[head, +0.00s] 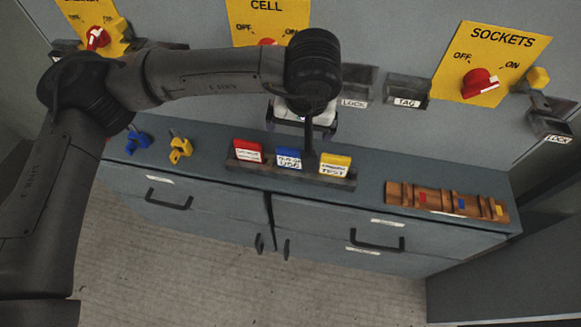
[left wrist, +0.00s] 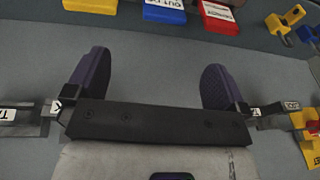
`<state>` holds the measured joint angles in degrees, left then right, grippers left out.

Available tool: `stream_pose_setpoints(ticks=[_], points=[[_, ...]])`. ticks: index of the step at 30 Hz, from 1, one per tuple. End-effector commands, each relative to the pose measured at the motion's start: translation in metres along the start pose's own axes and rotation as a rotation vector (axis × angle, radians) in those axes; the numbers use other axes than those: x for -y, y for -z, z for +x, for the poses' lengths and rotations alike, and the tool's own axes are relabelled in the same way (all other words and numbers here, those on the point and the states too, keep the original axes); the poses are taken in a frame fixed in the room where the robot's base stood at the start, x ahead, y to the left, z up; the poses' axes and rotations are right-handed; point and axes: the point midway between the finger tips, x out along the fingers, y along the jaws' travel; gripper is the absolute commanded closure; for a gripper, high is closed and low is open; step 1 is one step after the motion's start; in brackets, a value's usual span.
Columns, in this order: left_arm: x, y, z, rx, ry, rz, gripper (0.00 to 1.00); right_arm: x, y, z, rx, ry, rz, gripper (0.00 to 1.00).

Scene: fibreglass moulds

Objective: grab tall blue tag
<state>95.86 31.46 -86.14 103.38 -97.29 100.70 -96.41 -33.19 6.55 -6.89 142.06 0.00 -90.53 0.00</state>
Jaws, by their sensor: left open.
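The blue tag (head: 288,158) stands in a dark grey holder (head: 258,171), between a red tag (head: 247,151) and a yellow tag (head: 335,164). It also shows at the top edge of the left wrist view (left wrist: 165,13), partly cut off. My left gripper (head: 303,126) is above and behind the tags, partly hidden by its own arm. In the left wrist view its two dark purple fingers (left wrist: 156,62) are wide apart with nothing between them, and the blue tag lies beyond them. My right gripper is not in view.
A blue padlock (head: 137,141) and a yellow padlock (head: 180,149) are on the left of the counter. A brown wooden rack (head: 445,202) lies at the right. The wall behind holds yellow switch plates (head: 495,60) and small labelled boxes (head: 407,90).

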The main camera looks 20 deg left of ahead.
Motion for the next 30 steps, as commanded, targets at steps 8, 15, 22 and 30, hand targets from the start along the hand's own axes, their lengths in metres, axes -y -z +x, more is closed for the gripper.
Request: stream_pose_setpoints(ticks=[8, 15, 22, 30], points=[[0.008, 0.004, 0.024, -0.019, 0.035, 0.001, 0.0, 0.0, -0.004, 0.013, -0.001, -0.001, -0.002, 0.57], [0.008, 0.004, 0.066, -0.017, 0.033, 0.0, 0.0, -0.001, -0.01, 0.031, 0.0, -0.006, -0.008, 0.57], [0.009, 0.005, 0.086, -0.018, 0.031, 0.001, 0.0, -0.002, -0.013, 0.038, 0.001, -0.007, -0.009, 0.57], [0.008, 0.002, 0.106, -0.017, 0.032, 0.001, 0.0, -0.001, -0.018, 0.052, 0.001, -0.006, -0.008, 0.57]])
